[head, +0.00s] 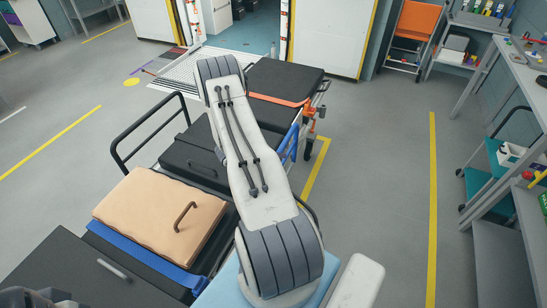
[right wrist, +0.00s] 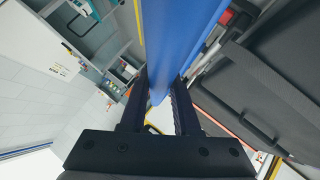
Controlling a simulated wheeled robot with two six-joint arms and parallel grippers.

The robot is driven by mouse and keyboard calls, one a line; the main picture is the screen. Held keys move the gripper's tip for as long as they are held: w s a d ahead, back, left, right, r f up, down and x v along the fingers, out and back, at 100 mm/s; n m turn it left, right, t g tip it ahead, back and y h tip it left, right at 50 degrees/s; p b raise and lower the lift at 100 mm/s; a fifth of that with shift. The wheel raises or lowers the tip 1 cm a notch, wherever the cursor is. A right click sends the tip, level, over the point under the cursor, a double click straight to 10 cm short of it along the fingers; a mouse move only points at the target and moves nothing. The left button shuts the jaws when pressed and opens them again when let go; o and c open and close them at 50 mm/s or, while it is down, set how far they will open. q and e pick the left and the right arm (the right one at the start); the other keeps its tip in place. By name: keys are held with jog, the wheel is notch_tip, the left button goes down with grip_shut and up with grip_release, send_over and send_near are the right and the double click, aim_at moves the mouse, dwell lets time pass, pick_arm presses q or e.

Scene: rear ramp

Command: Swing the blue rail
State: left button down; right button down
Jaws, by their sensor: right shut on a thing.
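The blue rail (head: 291,143) shows beside the black-topped trolley (head: 285,80), partly behind my right arm. In the right wrist view the blue rail (right wrist: 170,45) runs down from the top edge into my right gripper (right wrist: 161,100). The two dark fingers lie on either side of the rail and are shut on it. In the head view the right gripper is hidden behind my arm.
A black case (head: 190,165) and a beige lid (head: 160,215) with a handle lie left of my arm. A black tube frame (head: 140,145) stands beside them. A ribbed ramp (head: 195,75) lies at the back. Floor to the right is clear up to the workbench (head: 505,105).

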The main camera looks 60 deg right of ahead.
jog(key=shift+w+a+f, duration=0.15)
jog(key=shift+a+f, duration=0.05)
jog(key=shift+f, duration=0.1)
jog(key=c, duration=0.7)
grip_release()
jog(key=shift+w, duration=0.1)
jog(key=shift+o, duration=0.2)
jog(key=shift+r, duration=0.1)
jog(key=b+v, duration=0.1)
jog(key=v, duration=0.9)
jog(key=shift+a+r, duration=0.1)
jog(key=shift+r, duration=0.05)
